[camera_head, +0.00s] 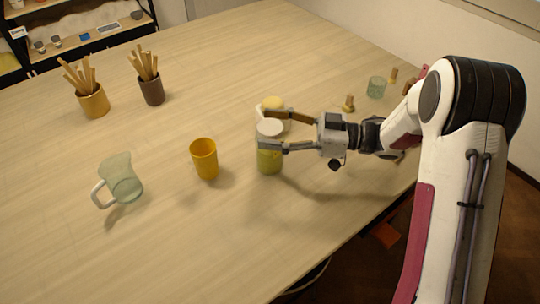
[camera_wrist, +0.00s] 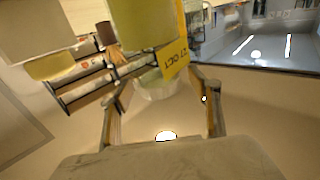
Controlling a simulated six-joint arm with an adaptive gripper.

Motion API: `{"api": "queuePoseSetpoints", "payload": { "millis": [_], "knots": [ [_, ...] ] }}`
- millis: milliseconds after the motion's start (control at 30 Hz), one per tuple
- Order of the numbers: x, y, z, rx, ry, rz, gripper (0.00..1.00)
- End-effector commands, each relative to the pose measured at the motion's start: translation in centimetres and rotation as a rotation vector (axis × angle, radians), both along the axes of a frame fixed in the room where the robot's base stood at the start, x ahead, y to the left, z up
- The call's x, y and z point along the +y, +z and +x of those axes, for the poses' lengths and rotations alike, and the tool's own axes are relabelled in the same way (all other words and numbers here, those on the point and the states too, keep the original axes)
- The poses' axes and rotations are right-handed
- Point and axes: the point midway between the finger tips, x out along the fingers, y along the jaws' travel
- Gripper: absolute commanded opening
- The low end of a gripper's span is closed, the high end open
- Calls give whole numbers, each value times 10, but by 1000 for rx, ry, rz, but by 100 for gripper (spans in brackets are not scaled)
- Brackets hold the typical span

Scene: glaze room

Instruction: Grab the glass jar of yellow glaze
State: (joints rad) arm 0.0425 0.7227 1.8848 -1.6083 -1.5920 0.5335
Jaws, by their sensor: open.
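A glass jar of yellow-green glaze (camera_head: 269,161) with a white lid stands upright on the table. In the wrist view a large yellow-green jar (camera_wrist: 140,22) with a yellow label fills the top middle, cut off by the edge. My gripper (camera_head: 268,130) is open; in the wrist view its fingers (camera_wrist: 158,88) are spread wide. In the head view the near finger crosses in front of the jar and the far finger passes behind its lid. I cannot tell whether either finger touches it.
A yellow-topped pale container (camera_head: 272,103) stands just behind the jar, partly hidden by the far finger. A yellow cup (camera_head: 204,159) stands left, then a glass mug (camera_head: 122,178). Two tool pots (camera_head: 94,102) (camera_head: 152,90) stand farther back. A small glass (camera_head: 376,87) stands back right.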

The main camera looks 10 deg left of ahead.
Motion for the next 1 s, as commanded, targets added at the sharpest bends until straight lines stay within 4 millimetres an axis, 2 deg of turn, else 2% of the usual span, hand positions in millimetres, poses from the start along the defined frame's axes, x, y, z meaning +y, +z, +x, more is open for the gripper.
{"api": "queuePoseSetpoints", "payload": {
  "millis": [133, 600, 633, 867, 1000],
  "knots": [
    [6, 0, 0, 0, 0, 0, 62],
    [6, 0, 0, 0, 0, 0, 62],
    [6, 0, 0, 0, 0, 0, 59],
    [6, 0, 0, 0, 0, 0, 0],
    [6, 2, 0, -2, 0, 2, 0]
  ]
}}
